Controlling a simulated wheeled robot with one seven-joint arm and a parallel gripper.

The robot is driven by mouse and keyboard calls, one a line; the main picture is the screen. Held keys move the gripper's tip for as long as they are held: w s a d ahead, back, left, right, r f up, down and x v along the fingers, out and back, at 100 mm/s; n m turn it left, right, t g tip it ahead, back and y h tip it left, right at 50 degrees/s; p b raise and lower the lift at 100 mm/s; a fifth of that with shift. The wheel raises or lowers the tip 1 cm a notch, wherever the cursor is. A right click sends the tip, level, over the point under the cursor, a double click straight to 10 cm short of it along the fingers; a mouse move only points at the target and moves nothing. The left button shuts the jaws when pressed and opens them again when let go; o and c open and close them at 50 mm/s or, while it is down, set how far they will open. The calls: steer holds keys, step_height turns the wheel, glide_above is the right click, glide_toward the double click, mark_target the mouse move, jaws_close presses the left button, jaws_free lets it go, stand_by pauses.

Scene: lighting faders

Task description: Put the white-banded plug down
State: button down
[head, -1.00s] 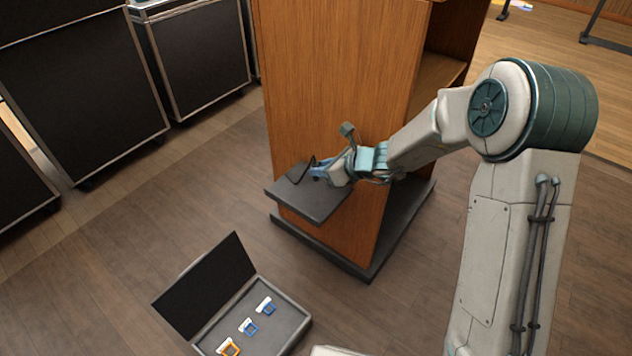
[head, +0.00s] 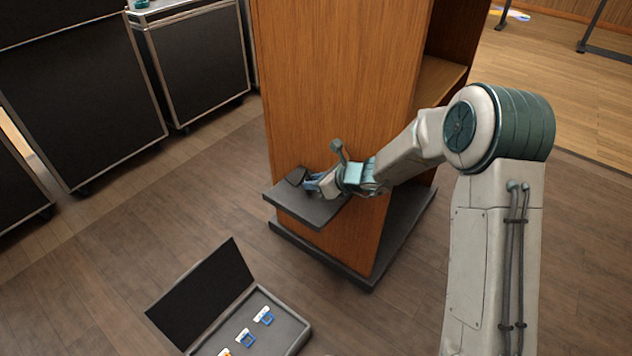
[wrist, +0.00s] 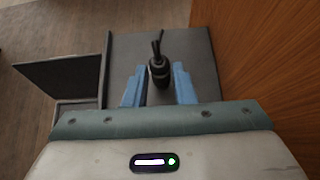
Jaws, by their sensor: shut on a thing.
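My gripper (wrist: 158,90) has two blue fingers, shut on a black plug (wrist: 160,72) that stands between them in the wrist view. The plug has a dark round body with a thin dark cable or stem at its far end. No white band can be made out on it. In the head view my gripper (head: 313,183) is low over the small dark grey shelf (head: 310,212) on the wooden cabinet's side. The shelf also lies below the plug in the wrist view (wrist: 195,50). Whether the plug touches the shelf cannot be told.
The wooden cabinet (head: 335,90) rises close beside my gripper. A dark shape (head: 297,176) shows on the shelf by the fingers. An open case (head: 285,335) with blue-and-white pieces lies on the floor in front. Black road cases (head: 195,65) stand at the left.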

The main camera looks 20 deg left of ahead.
steer(key=shift+f, duration=0.2)
steer(key=c, duration=1.2)
jaws_free()
steer(key=shift+r+p, duration=0.35)
steer(key=shift+r, duration=0.1)
steer(key=p+v, duration=0.4)
steer(key=v, duration=0.8)
steer(key=s+d+r+n+g+h, duration=0.1)
steer(key=s+d+r+n+h, duration=0.3)
steer(key=s+d+n, duration=0.7)
steer(key=s+d+r+n+g+h, duration=0.2)
steer(key=s+d+r+n+h, duration=0.3)
steer(key=s+d+n, duration=0.6)
steer(key=s+h, duration=0.1)
steer(key=s, duration=0.1)
steer(key=shift+s+d+n, duration=0.3)
steer(key=shift+s+d, duration=0.05)
